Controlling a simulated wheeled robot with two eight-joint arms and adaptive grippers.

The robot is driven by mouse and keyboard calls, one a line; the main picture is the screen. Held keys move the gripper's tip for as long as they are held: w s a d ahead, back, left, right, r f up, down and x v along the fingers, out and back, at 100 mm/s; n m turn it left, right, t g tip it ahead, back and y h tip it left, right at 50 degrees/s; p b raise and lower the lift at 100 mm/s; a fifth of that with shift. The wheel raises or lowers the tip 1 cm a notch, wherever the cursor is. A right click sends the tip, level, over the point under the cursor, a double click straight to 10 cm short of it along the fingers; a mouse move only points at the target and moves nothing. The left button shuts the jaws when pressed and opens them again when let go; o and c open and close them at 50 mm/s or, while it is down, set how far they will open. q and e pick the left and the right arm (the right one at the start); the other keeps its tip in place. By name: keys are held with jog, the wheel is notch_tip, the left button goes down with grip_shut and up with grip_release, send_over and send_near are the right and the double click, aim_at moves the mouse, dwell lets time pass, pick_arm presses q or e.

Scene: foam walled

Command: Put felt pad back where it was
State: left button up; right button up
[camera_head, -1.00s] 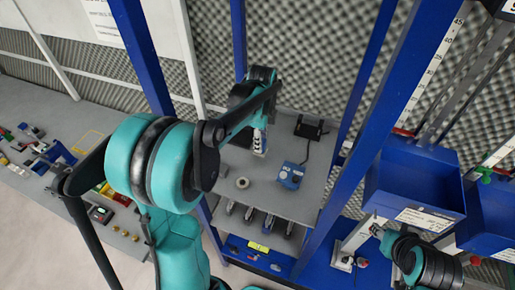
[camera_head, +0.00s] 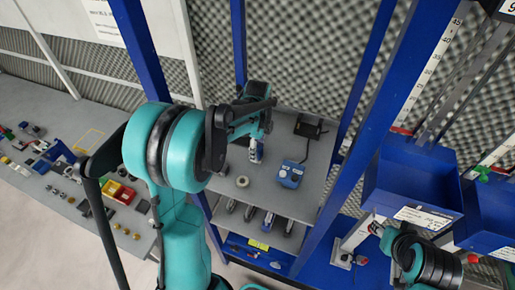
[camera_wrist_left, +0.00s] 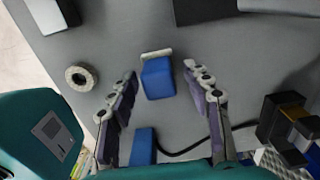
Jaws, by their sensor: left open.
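My left gripper (camera_head: 256,156) reaches down over the grey shelf. In the left wrist view the gripper (camera_wrist_left: 165,100) is open, with its two fingers apart. A blue block with a pale strip along one edge (camera_wrist_left: 158,79) shows between and beyond the fingertips; it may be the felt pad, but I cannot be sure. Nothing is visibly gripped. A second blue piece (camera_wrist_left: 143,147) lies near the left finger, partly hidden. My right gripper (camera_head: 373,229) is at the lower right, small and partly seen, near the blue bins.
A pale ring (camera_head: 242,182) and a blue device (camera_head: 290,174) stand on the shelf (camera_head: 262,199). A black device (camera_head: 309,127) with a cable is behind. Blue posts (camera_head: 346,130) frame the shelf. Bare shelf surrounds the ring.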

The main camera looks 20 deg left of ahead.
pick_arm(q)
jog(key=shift+r, duration=0.15)
notch_tip(320, 180, up, 11)
jog(key=s+d+f+n+t, duration=0.1)
jog(key=s+d+n+t, duration=0.2)
jog(key=s+n, duration=0.5)
jog(key=s+d+f+n+t, duration=0.1)
jog(key=s+d+n+t, duration=0.3)
jog(key=s+n, duration=0.5)
jog(key=shift+d+f+b, duration=0.25)
jog(key=shift+b, duration=0.1)
